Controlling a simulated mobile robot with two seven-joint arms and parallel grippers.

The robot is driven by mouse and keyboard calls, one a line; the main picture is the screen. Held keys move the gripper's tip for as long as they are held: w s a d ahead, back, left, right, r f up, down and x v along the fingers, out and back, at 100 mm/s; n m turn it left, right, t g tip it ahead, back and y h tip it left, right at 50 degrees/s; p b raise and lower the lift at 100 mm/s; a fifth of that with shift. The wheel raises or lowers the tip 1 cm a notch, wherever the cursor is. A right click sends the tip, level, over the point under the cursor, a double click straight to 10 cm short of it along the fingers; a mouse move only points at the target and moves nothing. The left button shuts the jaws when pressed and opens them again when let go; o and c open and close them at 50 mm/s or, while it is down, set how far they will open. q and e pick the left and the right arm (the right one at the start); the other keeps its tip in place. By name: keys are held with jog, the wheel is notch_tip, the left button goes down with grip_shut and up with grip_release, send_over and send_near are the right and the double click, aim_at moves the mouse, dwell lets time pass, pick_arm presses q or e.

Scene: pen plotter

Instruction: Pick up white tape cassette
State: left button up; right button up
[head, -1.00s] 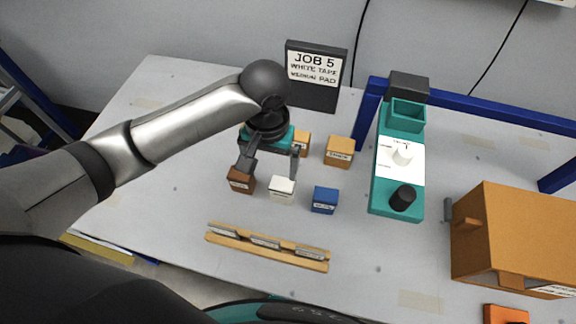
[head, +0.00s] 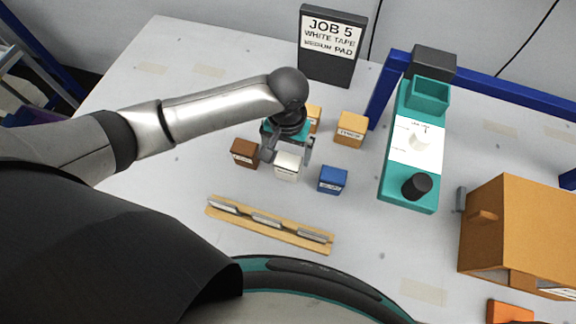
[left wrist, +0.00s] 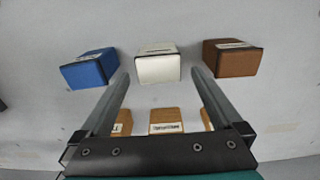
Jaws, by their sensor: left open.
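The white tape cassette (head: 287,167) stands on the table between a brown cassette (head: 244,153) on its left and a blue cassette (head: 332,180) on its right. In the left wrist view the white cassette (left wrist: 157,65) lies ahead, at the gap between the fingertips. My left gripper (head: 289,158) is open, pointing down at the white cassette, with its fingers close to it. In the left wrist view the two fingers (left wrist: 160,75) are apart and nothing is gripped. Whether a finger touches the cassette cannot be told. My right gripper is not in view.
Tan cassettes (head: 351,128) stand behind the gripper. A wooden rack (head: 268,232) with several pads lies in front. A teal plotter device (head: 408,185) and an orange-brown box (head: 515,225) stand to the right. The JOB 5 sign (head: 330,45) reads white tape, medium pad.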

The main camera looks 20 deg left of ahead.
aim_at(288, 160)
pick_arm(q)
notch_tip(288, 160, down, 5)
jog(key=shift+d+r+b, duration=0.1)
jog(key=shift+r+b, duration=0.05)
jog(key=shift+b, duration=0.45)
jog(key=c, duration=1.4)
